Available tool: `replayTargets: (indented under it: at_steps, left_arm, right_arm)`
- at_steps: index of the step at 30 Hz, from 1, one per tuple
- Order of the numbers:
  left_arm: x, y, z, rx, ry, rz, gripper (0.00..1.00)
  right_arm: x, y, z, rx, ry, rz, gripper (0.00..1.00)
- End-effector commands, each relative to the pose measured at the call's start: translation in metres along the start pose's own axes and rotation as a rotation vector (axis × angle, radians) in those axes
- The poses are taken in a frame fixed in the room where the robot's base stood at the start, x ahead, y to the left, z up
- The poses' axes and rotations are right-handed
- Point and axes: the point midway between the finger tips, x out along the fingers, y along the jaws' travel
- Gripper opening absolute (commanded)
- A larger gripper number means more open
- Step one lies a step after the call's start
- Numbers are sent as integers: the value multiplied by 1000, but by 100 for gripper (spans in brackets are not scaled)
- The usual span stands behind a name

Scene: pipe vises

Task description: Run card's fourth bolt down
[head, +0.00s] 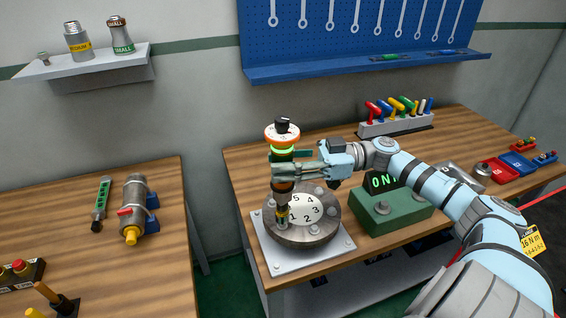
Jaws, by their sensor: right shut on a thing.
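A round dark flange (318,233) sits on a pale square plate on the right-hand bench. Its white card (305,209) carries the numbers 1 to 5, and bolt heads stand around the rim. My right gripper (284,172) is shut on an upright driver tool (282,134) with an orange and white top, a black knob and a green ring. The tool's lower end (281,216) is at the flange's left side, beside the card's 1. The bolt under it is hidden, so I cannot tell whether they touch. My left gripper is not in view.
A rack of coloured-handled tools (396,124) stands behind, and coloured trays (517,162) lie at right. A gap separates the left bench (70,225) from this one.

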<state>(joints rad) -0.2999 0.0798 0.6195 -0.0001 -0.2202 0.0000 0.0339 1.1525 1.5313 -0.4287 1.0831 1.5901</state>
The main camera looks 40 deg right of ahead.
Motion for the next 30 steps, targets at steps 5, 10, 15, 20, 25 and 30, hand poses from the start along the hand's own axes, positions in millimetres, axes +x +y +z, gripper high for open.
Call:
replayTargets:
  at_steps: [5, 10, 15, 20, 25, 30]
  left_arm:
    - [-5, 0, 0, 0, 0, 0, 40]
    - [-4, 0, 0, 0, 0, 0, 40]
    - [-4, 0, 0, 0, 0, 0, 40]
    - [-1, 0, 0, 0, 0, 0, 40]
    - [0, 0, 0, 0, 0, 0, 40]
    - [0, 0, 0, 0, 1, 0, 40]
  right_arm:
    - [0, -1, -2, 1, 2, 0, 0]
    - [0, -1, -1, 0, 2, 0, 0]
    - [0, -1, -1, 0, 2, 0, 0]
    - [0, -1, 4, 0, 2, 0, 0]
    - [0, -1, 6, 0, 2, 0, 0]
    - [0, -1, 6, 0, 2, 0, 0]
